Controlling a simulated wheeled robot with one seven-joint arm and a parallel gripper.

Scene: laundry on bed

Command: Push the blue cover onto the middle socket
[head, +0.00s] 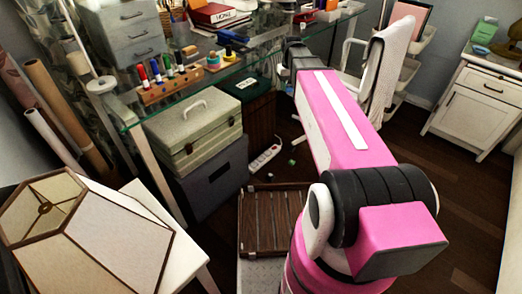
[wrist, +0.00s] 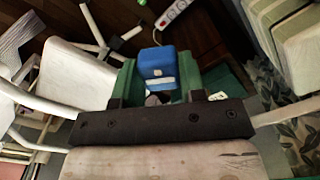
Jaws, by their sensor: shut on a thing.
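My gripper (wrist: 157,82) is shut on the blue cover (wrist: 158,62), which sits between its two green fingers in the wrist view. The cover is a small blue block with a whitish mark on its face. The white power strip (head: 264,158) lies on the dark floor. It also shows beyond the cover at the top of the wrist view (wrist: 175,11), apart from the cover. Its sockets are too small to tell the middle one clearly. In the head view my pink arm reaches towards the desk and the gripper and cover are hidden.
A green-grey case (head: 194,128) on a dark box stands left of the strip. A glass desk (head: 232,68) overhangs the area. A wooden slatted crate (head: 270,222) lies in front. Small green bits (head: 291,162) lie on the floor. A white chair (head: 372,75) stands right.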

